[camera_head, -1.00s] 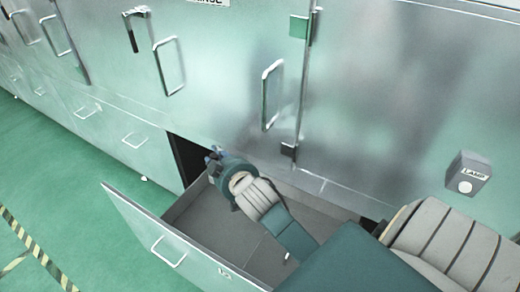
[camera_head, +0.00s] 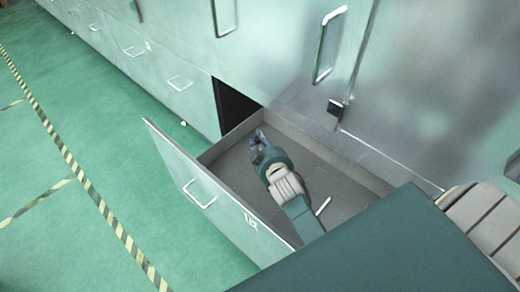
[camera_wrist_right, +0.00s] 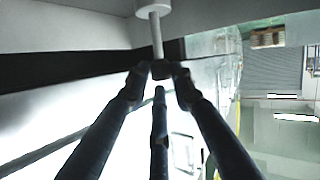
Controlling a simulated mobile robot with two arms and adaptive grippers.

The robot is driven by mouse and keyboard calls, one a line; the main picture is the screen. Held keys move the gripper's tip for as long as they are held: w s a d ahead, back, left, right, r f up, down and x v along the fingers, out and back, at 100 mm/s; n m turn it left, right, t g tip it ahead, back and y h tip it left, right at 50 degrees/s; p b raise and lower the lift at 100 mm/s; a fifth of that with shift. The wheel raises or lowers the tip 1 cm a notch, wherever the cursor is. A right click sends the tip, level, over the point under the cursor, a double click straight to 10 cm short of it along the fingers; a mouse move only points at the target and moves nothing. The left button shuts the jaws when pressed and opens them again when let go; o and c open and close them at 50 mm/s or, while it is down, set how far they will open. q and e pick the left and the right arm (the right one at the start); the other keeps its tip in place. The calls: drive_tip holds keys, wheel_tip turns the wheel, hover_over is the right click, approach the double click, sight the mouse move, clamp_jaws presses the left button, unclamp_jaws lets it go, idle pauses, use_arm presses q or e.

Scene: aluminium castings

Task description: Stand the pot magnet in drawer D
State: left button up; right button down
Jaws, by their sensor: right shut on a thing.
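The open drawer (camera_head: 173,160) juts from the cabinet, with a grey inside and a pale front; I cannot read its label (camera_head: 250,221). My right gripper (camera_head: 257,138) is inside the drawer's outline, near its left end. In the right wrist view its dark fingers (camera_wrist_right: 160,72) are shut on the stem of the pot magnet (camera_wrist_right: 155,9), a white disc on a thin pale stem. The disc is near a grey surface at the top; I cannot tell whether they touch. The magnet is not clear in the head view. My left gripper is not in view.
A small white bar (camera_head: 323,206) shows beside my right arm over the drawer. A dark opening (camera_head: 233,104) lies behind the drawer's left end. Cabinet doors with handles (camera_head: 328,44) rise behind. The green floor (camera_head: 90,110) with striped tape is clear at left.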

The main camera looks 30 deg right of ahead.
drive_tip(key=shift+w+f+b, duration=0.1)
drive_tip(key=shift+f+b, duration=0.25)
drive_tip(key=shift+f, duration=1.65)
drive_tip(key=shift+f, duration=0.2)
drive_tip(key=c, duration=1.5)
unclamp_jaws()
